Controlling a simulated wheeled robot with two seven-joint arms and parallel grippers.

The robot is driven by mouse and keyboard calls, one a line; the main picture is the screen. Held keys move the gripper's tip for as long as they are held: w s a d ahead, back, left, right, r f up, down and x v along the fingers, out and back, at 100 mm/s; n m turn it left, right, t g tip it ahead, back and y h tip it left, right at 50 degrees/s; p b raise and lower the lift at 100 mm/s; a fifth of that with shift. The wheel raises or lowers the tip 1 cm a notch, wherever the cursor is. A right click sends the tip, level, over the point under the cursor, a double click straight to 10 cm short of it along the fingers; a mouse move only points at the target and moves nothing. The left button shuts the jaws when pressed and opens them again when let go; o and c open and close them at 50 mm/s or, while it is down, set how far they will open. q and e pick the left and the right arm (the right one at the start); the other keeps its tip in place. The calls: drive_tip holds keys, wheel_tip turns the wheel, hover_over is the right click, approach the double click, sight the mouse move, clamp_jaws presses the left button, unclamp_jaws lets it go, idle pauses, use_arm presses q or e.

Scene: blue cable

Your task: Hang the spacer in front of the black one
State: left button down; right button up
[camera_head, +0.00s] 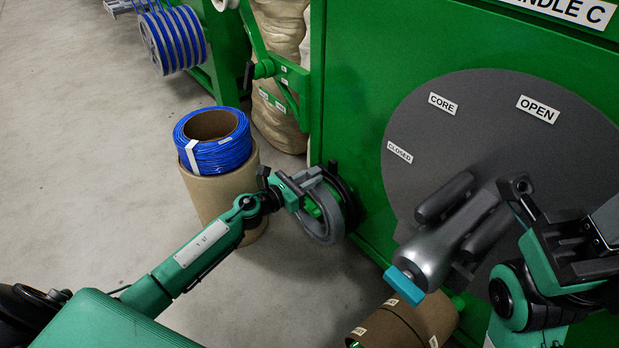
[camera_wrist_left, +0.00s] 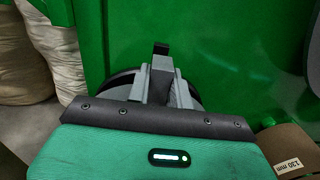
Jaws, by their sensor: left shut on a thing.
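My left gripper (camera_head: 300,190) is shut on a grey ring-shaped spacer (camera_head: 325,236), holding it upright by its upper left part. The black spacer (camera_head: 347,205) is right behind the grey one, against the green machine's left front edge, partly hidden by it. A green peg end (camera_head: 312,208) shows within the grey ring; I cannot tell whether the ring is around it. In the left wrist view the gripper (camera_wrist_left: 161,75) covers much of the grey spacer (camera_wrist_left: 186,95), with the black spacer (camera_wrist_left: 122,83) behind. My right gripper (camera_head: 518,190) is at the right; its jaw state is unclear.
A cardboard drum (camera_head: 215,190) carrying a blue cable coil (camera_head: 222,152) stands left of the held spacer. A grey spindle (camera_head: 440,250) sticks out of the green machine (camera_head: 370,60). A brown core (camera_head: 410,318) lies below it. Open floor is at the left.

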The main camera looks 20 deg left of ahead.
idle(0.3)
use_arm(q)
drive_tip(key=c, duration=1.2)
unclamp_jaws()
drive_tip(key=o, duration=0.8)
drive_tip(key=shift+f, duration=0.15)
drive_tip(key=shift+c, duration=0.2)
drive_tip(key=shift+o, duration=0.2)
drive_tip(key=shift+r+p, duration=2.2)
drive_tip(key=shift+r, duration=0.35)
drive_tip(key=shift+v, duration=1.55)
